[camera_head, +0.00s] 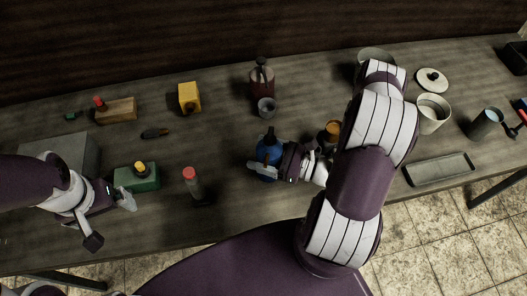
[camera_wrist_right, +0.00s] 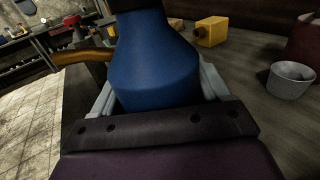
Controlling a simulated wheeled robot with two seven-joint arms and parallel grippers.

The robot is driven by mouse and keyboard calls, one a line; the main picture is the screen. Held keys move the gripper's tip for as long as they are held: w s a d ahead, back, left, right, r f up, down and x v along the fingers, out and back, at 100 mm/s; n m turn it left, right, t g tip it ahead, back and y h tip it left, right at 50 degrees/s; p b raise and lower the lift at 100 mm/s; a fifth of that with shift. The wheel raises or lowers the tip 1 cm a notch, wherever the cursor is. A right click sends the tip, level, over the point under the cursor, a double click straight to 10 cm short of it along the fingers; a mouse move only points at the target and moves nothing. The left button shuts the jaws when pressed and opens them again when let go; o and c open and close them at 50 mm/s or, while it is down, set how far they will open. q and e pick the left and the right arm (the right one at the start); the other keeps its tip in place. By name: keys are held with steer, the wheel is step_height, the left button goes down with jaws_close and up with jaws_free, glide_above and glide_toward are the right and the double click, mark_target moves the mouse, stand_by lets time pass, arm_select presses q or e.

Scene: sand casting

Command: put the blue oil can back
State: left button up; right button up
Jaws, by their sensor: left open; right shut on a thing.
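The blue oil can (camera_head: 268,152) is near the middle of the workbench in the head view, upright, with a dark top. My right gripper (camera_head: 266,168) is shut around its body. In the right wrist view the blue oil can (camera_wrist_right: 155,65) fills the middle between the fingers of my right gripper (camera_wrist_right: 158,95). Its underside is hidden, so I cannot tell whether it touches the bench. My left gripper (camera_head: 108,218) is open and empty at the left front edge, beside a green container (camera_head: 140,180).
A red-brown bottle (camera_head: 262,82) and small grey cup (camera_head: 267,106) stand behind the can. A yellow container (camera_head: 189,97) is back left, and a red-capped tube (camera_head: 193,180) is front left. A pale cup (camera_head: 432,114) and tray (camera_head: 438,170) are right. Bench between tube and can is clear.

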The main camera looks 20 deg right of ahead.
steer(key=shift+s+f, duration=0.1)
steer(key=o, duration=1.5)
steer(key=shift+c, duration=0.2)
steer(key=shift+s+d, duration=0.2)
steer(key=shift+d, duration=0.1)
steer(key=b+v, duration=0.2)
steer(key=v, duration=0.8)
steer(key=shift+s+d+b, duration=0.15)
steer(key=shift+s+b, duration=0.05)
steer(key=shift+b, duration=0.15)
steer(key=shift+s+d, duration=0.25)
steer(key=shift+s, duration=0.05)
